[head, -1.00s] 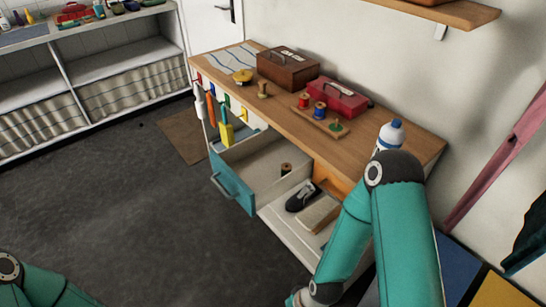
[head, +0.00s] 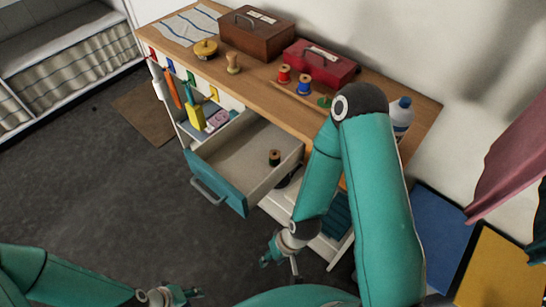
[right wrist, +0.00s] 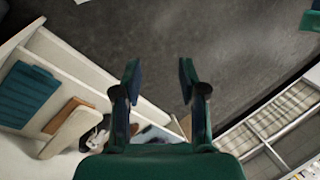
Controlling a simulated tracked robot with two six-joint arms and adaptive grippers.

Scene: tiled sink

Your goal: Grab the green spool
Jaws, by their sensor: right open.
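A small dark green spool (head: 274,158) with wooden ends stands upright in the open teal-fronted drawer (head: 218,183). Another green spool (head: 323,102) on the counter is partly covered by my right arm. My right gripper (head: 281,257) is low in front of the cabinet, below the drawer and apart from both spools. In the right wrist view its fingers (right wrist: 159,78) are spread with nothing between them; no spool can be made out there. My left gripper (head: 188,297) is at the bottom of the head view, over the floor and far from the spools; its finger opening is unclear.
Red (head: 284,74) and blue spools (head: 304,85) stand on the wooden counter (head: 255,88), near a red toolbox (head: 318,65), a brown box (head: 257,33) and a white bottle (head: 401,116). The extended drawer juts over open grey floor (head: 110,190).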

